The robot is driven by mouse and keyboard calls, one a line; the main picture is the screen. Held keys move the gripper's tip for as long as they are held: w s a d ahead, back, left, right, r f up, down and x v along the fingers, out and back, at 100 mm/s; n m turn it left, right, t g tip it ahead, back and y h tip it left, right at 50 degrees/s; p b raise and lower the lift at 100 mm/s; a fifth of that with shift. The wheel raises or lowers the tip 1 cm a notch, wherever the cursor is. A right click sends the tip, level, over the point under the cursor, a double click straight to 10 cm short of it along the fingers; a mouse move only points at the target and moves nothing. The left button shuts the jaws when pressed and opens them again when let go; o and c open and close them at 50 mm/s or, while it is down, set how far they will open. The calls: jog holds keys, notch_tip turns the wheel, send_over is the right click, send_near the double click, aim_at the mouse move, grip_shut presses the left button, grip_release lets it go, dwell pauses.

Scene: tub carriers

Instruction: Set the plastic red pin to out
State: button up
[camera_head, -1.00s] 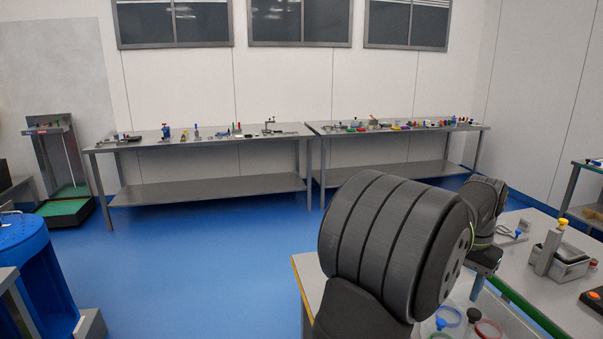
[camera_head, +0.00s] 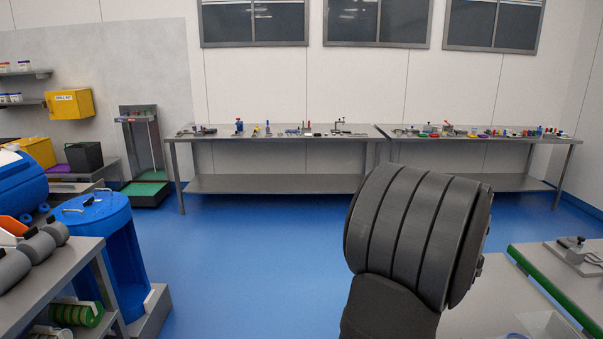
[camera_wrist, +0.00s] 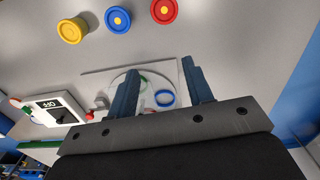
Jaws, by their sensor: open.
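My gripper (camera_wrist: 160,66) shows in the wrist view with its two dark blue fingers apart and nothing between the tips. Beyond the fingers is a clear round dish or lid on a pale surface, with a blue ring (camera_wrist: 165,97) inside. Left of the fingers is a white box (camera_wrist: 48,108) with a dark label, and a small red knob (camera_wrist: 89,117) shows at its side. I cannot tell whether this knob is the plastic red pin, nor its setting. The gripper is hidden in the head view.
Yellow (camera_wrist: 72,30), blue (camera_wrist: 117,19) and red (camera_wrist: 164,11) round pieces lie beyond the fingers. In the head view, a long left bench (camera_head: 275,184) and a right bench hold many small items along the wall. A blue drum (camera_head: 95,225) stands left. Blue floor between is clear.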

jog(key=shift+w+a, duration=0.2)
jog(key=shift+a, duration=0.1)
grip_shut()
jog(key=s+d+f+m+g+h, duration=0.2)
jog(key=s+d+f+g, duration=0.1)
jog(key=s+d, duration=0.7)
jog(key=s+d+f+m+g+h, duration=0.1)
jog(key=s+d+f+m+g, duration=0.15)
jog(key=s+d, duration=0.75)
jog(key=shift+n, duration=0.35)
jog(key=x, duration=1)
jog(key=shift+s+r, duration=0.2)
jog(key=shift+s, duration=0.05)
